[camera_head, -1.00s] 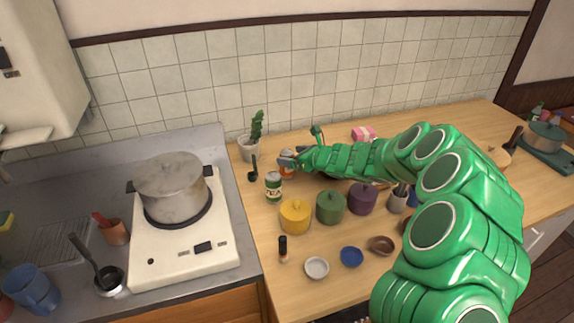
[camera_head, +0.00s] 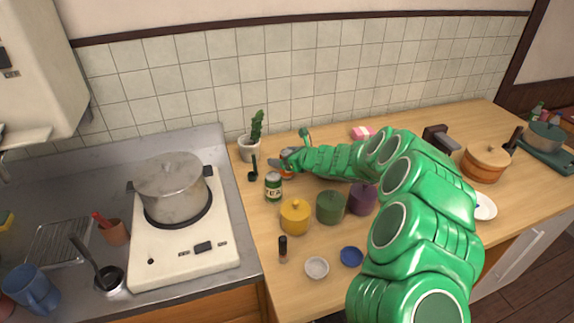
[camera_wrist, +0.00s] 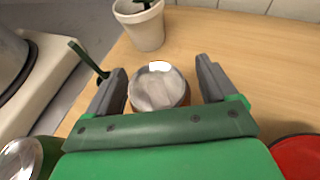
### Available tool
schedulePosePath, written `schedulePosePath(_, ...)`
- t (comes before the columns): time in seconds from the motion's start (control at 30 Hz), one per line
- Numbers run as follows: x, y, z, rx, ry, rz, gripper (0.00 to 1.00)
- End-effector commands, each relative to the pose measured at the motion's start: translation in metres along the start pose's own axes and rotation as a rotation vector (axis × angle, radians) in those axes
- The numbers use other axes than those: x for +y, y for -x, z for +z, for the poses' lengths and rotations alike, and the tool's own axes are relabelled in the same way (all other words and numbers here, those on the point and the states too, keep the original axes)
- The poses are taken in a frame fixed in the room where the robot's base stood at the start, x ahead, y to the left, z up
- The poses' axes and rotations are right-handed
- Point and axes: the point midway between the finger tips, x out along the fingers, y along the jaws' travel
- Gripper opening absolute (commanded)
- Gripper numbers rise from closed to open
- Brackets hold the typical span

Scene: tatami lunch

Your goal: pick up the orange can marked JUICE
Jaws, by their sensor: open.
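The orange can (camera_head: 289,176) is mostly hidden behind my gripper in the head view, with only a bit of orange showing beside the TEA can. In the wrist view, the can's round silver top (camera_wrist: 158,88) lies between the two fingers, with a little orange at its edge. Its JUICE marking is not visible. My gripper (camera_wrist: 159,72) is open, with one finger on each side of the can and a gap on the right. My gripper (camera_head: 281,160) also shows low over the counter in the head view.
The green TEA can (camera_head: 273,187) stands just in front of the orange can. A potted cactus (camera_head: 250,148) is behind on the left. Yellow (camera_head: 295,216), green (camera_head: 331,207) and purple (camera_head: 362,199) pots stand in front. A stove with a steel pot (camera_head: 172,190) is left.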

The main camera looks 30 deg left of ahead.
Motion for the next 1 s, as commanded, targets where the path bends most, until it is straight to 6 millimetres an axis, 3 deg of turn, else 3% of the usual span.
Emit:
schedulePosePath(0.1, 0.0, 0.0, 0.0, 0.0, 0.0, 0.0, 0.82)
schedulePosePath(0.43, 0.0, 0.0, 0.0, 0.0, 0.001, 0.0, 0.32)
schedulePosePath(0.77, 0.0, 0.001, 0.002, -0.001, 0.001, 0.0, 0.3)
schedulePosePath(1.0, 0.0, 0.01, 0.024, -0.003, 0.004, 0.0, 0.3)
